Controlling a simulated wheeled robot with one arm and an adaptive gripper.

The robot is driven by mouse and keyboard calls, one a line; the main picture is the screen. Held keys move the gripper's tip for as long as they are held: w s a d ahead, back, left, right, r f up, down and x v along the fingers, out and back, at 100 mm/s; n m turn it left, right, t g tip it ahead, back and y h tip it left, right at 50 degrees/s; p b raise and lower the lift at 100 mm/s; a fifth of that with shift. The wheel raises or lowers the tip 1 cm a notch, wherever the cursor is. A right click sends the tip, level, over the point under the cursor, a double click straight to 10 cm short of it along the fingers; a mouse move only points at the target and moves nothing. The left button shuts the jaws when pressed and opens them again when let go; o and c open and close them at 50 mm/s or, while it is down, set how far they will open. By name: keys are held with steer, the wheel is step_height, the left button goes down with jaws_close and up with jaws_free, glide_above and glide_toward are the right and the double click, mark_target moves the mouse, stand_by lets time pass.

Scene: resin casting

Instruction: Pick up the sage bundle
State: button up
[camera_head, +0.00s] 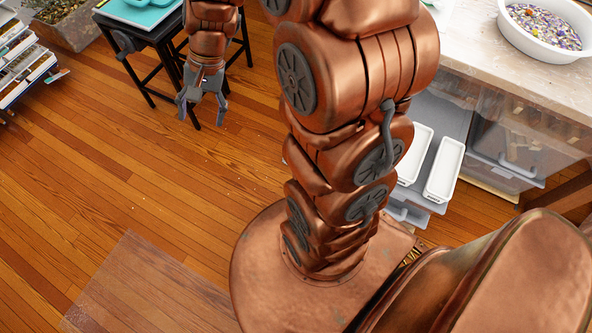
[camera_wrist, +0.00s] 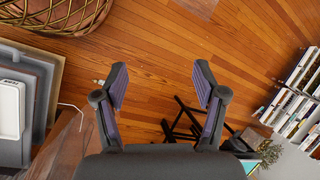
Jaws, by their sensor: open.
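I cannot make out a sage bundle in either view. My gripper (camera_head: 201,110) hangs over the wooden floor at the upper left of the head view, in front of a black stool. Its fingers point down, are spread apart and hold nothing. In the wrist view my gripper (camera_wrist: 160,76) is also open, with only bare floor between the fingertips.
A black stool (camera_head: 160,45) bears a teal tray (camera_head: 140,12). A bookshelf (camera_head: 22,62) stands at the left. A pale worktop (camera_head: 480,60) at the right holds a white bowl (camera_head: 545,47) of coloured bits. The left floor is clear.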

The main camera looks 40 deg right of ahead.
steer(key=w+d+f+m+t+b, duration=0.1)
steer(key=w+d+f+m+b, duration=0.4)
steer(key=f, duration=0.8)
steer(key=w+d+f+m+t+b, duration=0.25)
steer(key=w+d+f+b, duration=0.4)
steer(key=f, duration=0.65)
steer(key=w+d+f+m+t+b, duration=0.1)
steer(key=w+d+f+m+b, duration=0.2)
steer(key=d+f+m+b, duration=0.7)
steer(key=s+d+f+m+h+b, duration=0.1)
steer(key=s+d+f+m+b, duration=0.1)
steer(key=f, duration=1.2)
steer(key=s+d+f+m+h+b, duration=0.1)
steer(key=s+d+f+b, duration=0.3)
steer(key=d+f, duration=0.5)
steer(key=s+d+f+m+h+b, duration=0.1)
steer(key=s+d+f+m+b, duration=0.2)
steer(key=f, duration=1.6)
steer(key=shift+s+d+b, duration=0.1)
steer(key=shift+d+b, duration=1.35)
steer(key=shift+d, duration=0.2)
steer(key=shift+b+x, duration=0.45)
steer(key=shift+x, duration=0.65)
steer(key=shift+w+a+f+b, duration=0.2)
steer(key=shift+w+f+b, duration=0.4)
steer(key=shift+f, duration=0.1)
steer(key=shift+w+a+f+b, duration=0.2)
steer(key=shift+w+f+b, duration=0.4)
steer(key=shift+f, duration=0.1)
steer(key=shift+x, duration=0.85)
